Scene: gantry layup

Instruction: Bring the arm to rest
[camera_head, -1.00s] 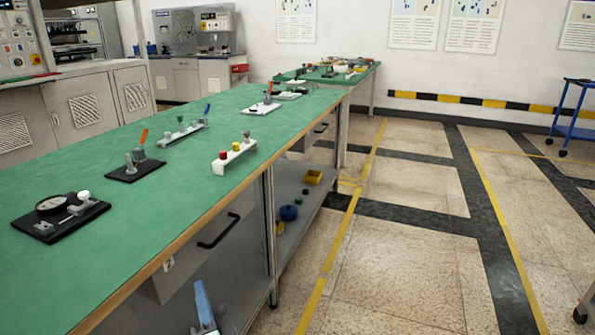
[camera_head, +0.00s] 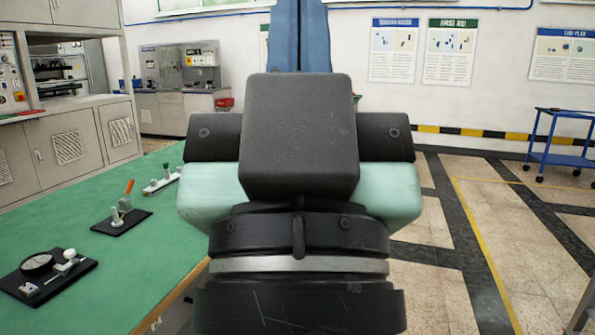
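My arm's end fills the middle of the view, with a black block, pale green side parts and dark rings below. My gripper (camera_head: 299,35) points up at the top, with two blue fingers side by side and no clear gap between them. Their tips run out of the top of the frame, so I cannot see whether anything is at the tips. The arm stands in front of the bench and hides its right part.
The green bench (camera_head: 150,245) is at the left. A black dial fixture (camera_head: 45,275), a black stand with an orange-handled lever (camera_head: 122,218) and a white strip fixture (camera_head: 162,182) are on it. A blue trolley (camera_head: 560,160) stands at the right; floor there is open.

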